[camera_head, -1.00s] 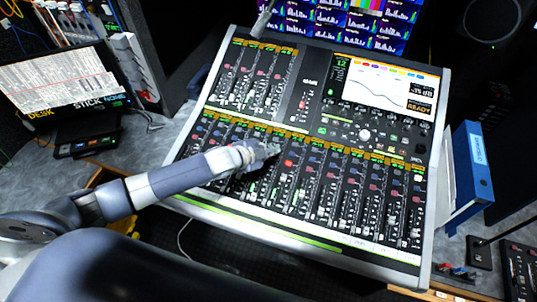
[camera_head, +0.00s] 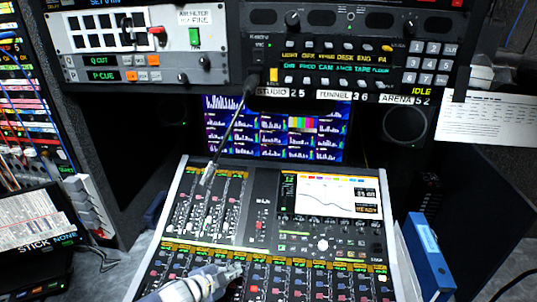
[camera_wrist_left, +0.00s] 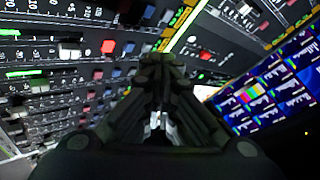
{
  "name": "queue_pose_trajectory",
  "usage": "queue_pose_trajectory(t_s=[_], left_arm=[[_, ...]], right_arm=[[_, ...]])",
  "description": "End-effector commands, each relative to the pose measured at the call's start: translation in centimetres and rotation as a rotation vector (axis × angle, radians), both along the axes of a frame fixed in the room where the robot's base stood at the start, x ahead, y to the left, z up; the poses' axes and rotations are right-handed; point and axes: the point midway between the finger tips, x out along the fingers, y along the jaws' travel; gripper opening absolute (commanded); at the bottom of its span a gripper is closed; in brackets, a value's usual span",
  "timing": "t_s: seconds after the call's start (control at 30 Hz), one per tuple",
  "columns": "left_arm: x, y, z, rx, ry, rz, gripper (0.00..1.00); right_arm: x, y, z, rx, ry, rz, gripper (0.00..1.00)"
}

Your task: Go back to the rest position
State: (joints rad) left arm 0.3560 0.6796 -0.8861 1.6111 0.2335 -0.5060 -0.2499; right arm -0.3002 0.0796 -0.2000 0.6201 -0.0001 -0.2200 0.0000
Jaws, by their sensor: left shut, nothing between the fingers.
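My left gripper (camera_head: 232,270) shows at the bottom of the head view, over the lower fader rows of the mixing console (camera_head: 180,212). Its fingers are shut and nothing is between them. In the left wrist view the dark closed fingers (camera_wrist_left: 158,75) point at the console's rows of faders and buttons (camera_wrist_left: 60,50). I cannot tell whether the fingertips touch the panel. My right gripper is not in view.
A blue binder (camera_head: 428,255) stands right of the console. A paper-topped box (camera_head: 35,220) is at the left.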

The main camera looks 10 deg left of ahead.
Motion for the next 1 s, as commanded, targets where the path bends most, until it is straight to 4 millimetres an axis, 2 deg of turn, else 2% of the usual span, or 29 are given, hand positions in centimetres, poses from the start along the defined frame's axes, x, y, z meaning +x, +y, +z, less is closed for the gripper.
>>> queue_pose_trajectory(t_s=[0.17, 0.3, 0.37, 0.47, 0.6, 1.0], left_arm=[[-3.4, -3.3, -0.3, -0.069, 0.073, 0.044, 0.00], [-8.5, -5.9, 0.3, -0.165, 0.193, 0.162, 0.00], [-10.8, -6.1, 0.7, -0.202, 0.250, 0.231, 0.00], [-14.6, -5.2, 1.4, -0.252, 0.345, 0.364, 0.00], [-19.2, -2.8, 2.1, -0.290, 0.456, 0.538, 0.00], [-29.2, 3.1, 3.3, -0.303, 0.656, 0.888, 0.00]], right_arm=[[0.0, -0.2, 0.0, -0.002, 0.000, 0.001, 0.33], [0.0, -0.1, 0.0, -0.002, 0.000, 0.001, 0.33], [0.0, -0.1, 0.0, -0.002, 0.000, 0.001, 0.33], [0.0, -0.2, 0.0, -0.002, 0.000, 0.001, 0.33], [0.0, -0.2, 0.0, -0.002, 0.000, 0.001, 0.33], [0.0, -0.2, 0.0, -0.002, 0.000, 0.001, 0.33]])
